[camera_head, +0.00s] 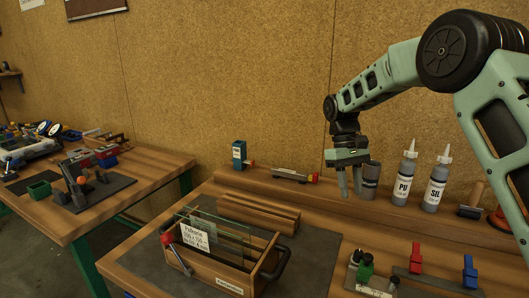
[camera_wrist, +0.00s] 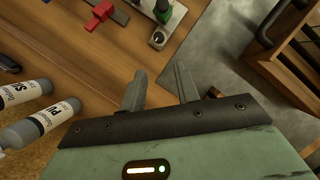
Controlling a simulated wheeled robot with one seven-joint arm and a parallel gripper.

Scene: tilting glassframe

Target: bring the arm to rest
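My gripper (camera_head: 350,192) hangs from my raised green arm, pointing down above the right-hand workbench (camera_head: 325,262). In the head view it is in front of a grey cup (camera_head: 371,178), and part of the cup is hidden behind it. In the wrist view the two fingers of my gripper (camera_wrist: 161,78) stand apart with nothing between them.
A wooden crate (camera_head: 212,266) with glass panes (camera_head: 235,238) and dark handles stands at the bench's front left. PU (camera_head: 404,180) and SIL (camera_head: 437,184) bottles stand right of my gripper. Red (camera_head: 416,258) and blue (camera_head: 469,272) clamps lie in front. A second bench (camera_head: 130,188) stands left.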

